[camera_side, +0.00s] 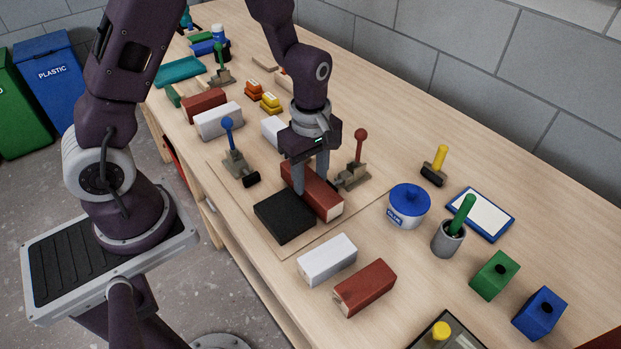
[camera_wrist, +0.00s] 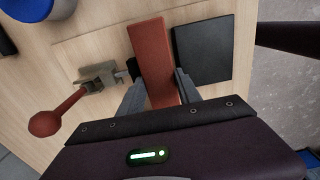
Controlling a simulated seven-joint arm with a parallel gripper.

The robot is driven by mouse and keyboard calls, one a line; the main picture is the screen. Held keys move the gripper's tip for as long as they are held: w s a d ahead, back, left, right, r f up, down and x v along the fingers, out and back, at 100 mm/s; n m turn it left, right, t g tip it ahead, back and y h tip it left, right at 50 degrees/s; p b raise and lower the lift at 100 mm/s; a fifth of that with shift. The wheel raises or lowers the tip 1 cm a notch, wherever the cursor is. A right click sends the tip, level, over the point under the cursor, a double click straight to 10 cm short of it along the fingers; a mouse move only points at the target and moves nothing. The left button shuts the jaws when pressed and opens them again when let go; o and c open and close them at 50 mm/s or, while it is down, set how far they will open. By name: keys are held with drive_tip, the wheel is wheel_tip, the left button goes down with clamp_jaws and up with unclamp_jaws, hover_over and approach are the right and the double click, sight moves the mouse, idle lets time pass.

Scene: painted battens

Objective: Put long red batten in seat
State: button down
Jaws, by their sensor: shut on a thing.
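The long red batten (camera_side: 322,200) is between the fingers of my gripper (camera_side: 311,180), which is shut on it. In the wrist view the batten (camera_wrist: 152,55) runs lengthwise between the fingers (camera_wrist: 160,92). The batten is over the thin wooden board (camera_side: 283,247), beside a flat black block (camera_side: 285,217). A clamp with a red handle (camera_side: 353,172) stands on the batten's other side, its dark tip close to it. A clamp with a blue handle (camera_side: 236,163) stands farther left. I cannot tell whether the batten touches the board, or make out the seat's outline.
A white batten (camera_side: 327,259) and a shorter red batten (camera_side: 365,288) lie in front. More red (camera_side: 204,105) and white (camera_side: 218,121) battens lie behind. A glue pot (camera_side: 409,206), a pen cup (camera_side: 448,238) and a blue-framed tablet (camera_side: 481,214) stand at the right.

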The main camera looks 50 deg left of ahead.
sight(310, 180)
drive_tip(key=shift+f, duration=0.3)
drive_tip(key=shift+f, duration=0.2)
drive_tip(key=c, duration=0.8)
unclamp_jaws()
drive_tip(key=shift+c, duration=0.2)
wheel_tip(310, 180, up, 12)
drive_tip(key=r, duration=0.1)
drive_tip(key=s+r+m+t, duration=0.2)
drive_tip(key=s+r+m, duration=0.3)
drive_tip(key=s+m, duration=0.3)
drive_tip(key=s+r+m+t, duration=0.3)
drive_tip(key=s+r+m, duration=0.3)
drive_tip(key=s+m, duration=0.2)
drive_tip(key=shift+s+m+t, duration=0.3)
drive_tip(key=shift+s+m, duration=0.05)
drive_tip(key=shift+m, duration=0.65)
